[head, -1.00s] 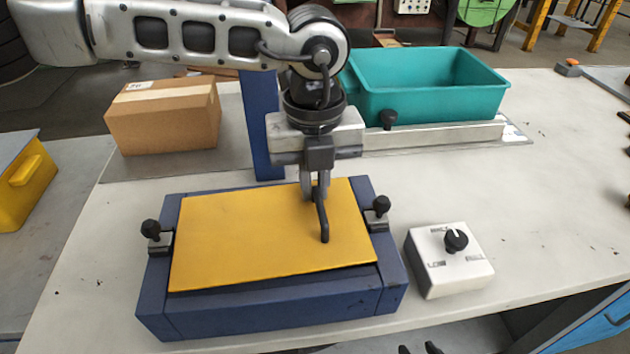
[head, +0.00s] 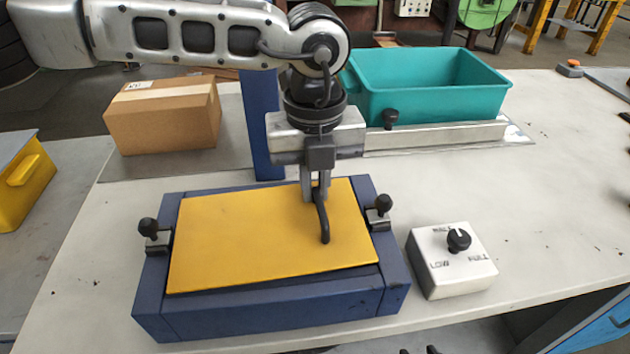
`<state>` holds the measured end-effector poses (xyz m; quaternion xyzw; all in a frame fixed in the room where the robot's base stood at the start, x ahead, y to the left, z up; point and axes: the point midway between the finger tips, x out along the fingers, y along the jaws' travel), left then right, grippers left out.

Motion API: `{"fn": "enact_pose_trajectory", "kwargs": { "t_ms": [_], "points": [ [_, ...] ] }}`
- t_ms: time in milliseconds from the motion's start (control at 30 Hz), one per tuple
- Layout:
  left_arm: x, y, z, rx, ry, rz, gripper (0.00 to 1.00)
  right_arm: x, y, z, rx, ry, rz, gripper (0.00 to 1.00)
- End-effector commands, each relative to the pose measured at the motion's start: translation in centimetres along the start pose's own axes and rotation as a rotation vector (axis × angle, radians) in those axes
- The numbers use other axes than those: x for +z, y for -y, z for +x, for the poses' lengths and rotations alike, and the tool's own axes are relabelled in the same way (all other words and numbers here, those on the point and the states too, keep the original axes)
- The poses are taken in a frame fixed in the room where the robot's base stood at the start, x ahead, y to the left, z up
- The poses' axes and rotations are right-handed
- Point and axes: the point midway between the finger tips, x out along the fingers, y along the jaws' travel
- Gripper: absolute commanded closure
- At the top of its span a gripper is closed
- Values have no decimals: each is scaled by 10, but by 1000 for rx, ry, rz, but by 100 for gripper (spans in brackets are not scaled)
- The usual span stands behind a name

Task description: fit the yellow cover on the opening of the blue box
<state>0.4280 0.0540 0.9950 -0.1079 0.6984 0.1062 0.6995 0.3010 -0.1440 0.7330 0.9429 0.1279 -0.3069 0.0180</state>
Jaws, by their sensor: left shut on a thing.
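The yellow cover (head: 250,240) is a flat plate lying over the top of the blue box (head: 270,317), between its side walls. A dark gap shows under the cover's front edge, and I cannot tell whether it is fully seated. A dark bent handle (head: 321,216) stands on the cover, right of its middle. My left gripper (head: 315,190) points down and is shut on this handle. The opening under the cover is hidden. Black-knobbed clamps stand at the box's left side (head: 150,236) and right side (head: 378,212). My right gripper is not in view.
A white control box (head: 451,270) with a black dial stands right of the blue box. A teal bin (head: 425,95) and a metal rail (head: 435,135) are behind. A cardboard box (head: 163,120) stands back left. The table's right part is clear.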

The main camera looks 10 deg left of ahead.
Motion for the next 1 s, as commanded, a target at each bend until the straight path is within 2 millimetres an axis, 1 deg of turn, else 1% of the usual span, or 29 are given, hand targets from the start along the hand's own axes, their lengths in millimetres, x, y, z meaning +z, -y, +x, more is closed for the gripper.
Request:
{"fn": "enact_pose_trajectory", "kwargs": {
  "t_ms": [433, 1000],
  "points": [
    [0, 0, 0, -1, 1, 0, 100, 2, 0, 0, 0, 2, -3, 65],
    [0, 0, 7, -1, 0, -1, 100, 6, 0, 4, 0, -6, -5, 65]
  ]
}}
